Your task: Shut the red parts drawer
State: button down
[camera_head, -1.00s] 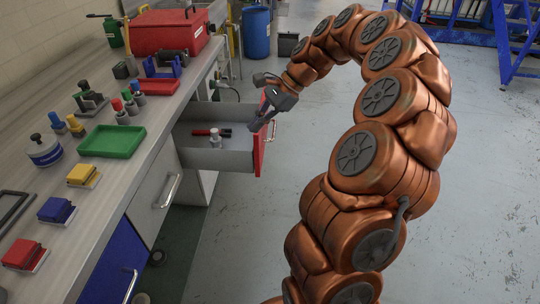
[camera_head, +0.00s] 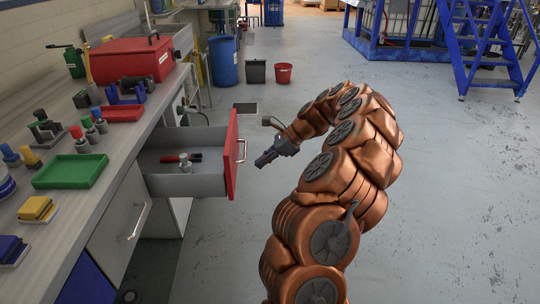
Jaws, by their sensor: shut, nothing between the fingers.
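The red parts drawer (camera_head: 231,154) stands pulled out from the workbench, its red front facing right with a metal handle (camera_head: 241,151) on it. Inside its grey tray lie a red-and-black tool (camera_head: 180,158) and a small light metal piece (camera_head: 185,166). My gripper (camera_head: 262,163) is shut and empty. In the picture it is just right of the drawer's handle, with a small gap between them.
The workbench (camera_head: 98,192) runs along the left with a red toolbox (camera_head: 130,58), a green tray (camera_head: 70,171) and several small parts. A blue barrel (camera_head: 223,61), a black bin (camera_head: 256,71) and a red bucket (camera_head: 283,74) stand behind. Floor on the right is clear.

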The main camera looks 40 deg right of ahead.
jog(key=w+a+f, duration=0.2)
jog(key=w+a, duration=0.2)
jog(key=a, duration=0.1)
jog(key=shift+w+f, duration=0.2)
jog(key=shift+f, duration=0.1)
jog(key=shift+a, duration=0.1)
